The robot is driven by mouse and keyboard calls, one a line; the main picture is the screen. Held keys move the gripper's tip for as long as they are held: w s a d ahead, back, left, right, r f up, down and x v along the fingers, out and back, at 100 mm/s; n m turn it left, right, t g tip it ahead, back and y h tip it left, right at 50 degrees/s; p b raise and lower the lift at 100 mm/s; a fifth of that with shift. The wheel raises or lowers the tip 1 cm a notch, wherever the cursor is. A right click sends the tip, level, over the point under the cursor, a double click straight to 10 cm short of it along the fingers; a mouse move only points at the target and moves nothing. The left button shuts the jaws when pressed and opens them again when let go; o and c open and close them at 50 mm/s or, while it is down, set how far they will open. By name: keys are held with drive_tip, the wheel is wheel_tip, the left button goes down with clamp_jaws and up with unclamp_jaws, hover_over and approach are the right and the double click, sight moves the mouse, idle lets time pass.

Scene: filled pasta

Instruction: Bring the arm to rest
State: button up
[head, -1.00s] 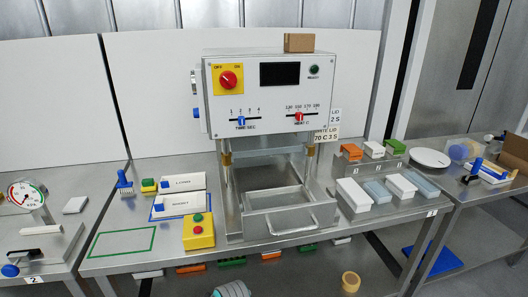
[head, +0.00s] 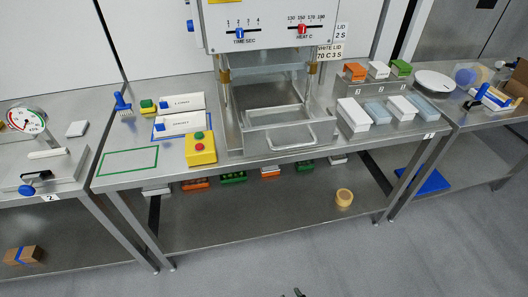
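The rest of my arm is out of view.
The steel bench (head: 262,166) carries the sealing machine (head: 265,25), its open drawer, a yellow button box (head: 201,148) and several lidded trays. A tape roll (head: 344,197) lies on the lower shelf. A side table with a gauge (head: 26,120) stands left. The front floor is clear.

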drive_tip(key=s+d+r+m+t+h, duration=0.1)
drive_tip(key=s+d+r+m+t, duration=0.1)
drive_tip(key=s+d+r, duration=0.4)
drive_tip(key=s+d+r+m+t+h, duration=0.1)
drive_tip(key=s+d+r, duration=0.15)
drive_tip(key=s, duration=0.55)
drive_tip(key=s+r+m+t, duration=0.1)
drive_tip(key=s+r, duration=0.3)
drive_tip(key=r, duration=0.3)
drive_tip(key=s+d+r+m+t+h, duration=0.1)
drive_tip(key=s+r, duration=0.3)
drive_tip(key=r, duration=0.3)
drive_tip(key=shift+s+d+m, duration=0.2)
drive_tip(key=shift+s+m, duration=0.1)
drive_tip(key=shift+m, duration=0.1)
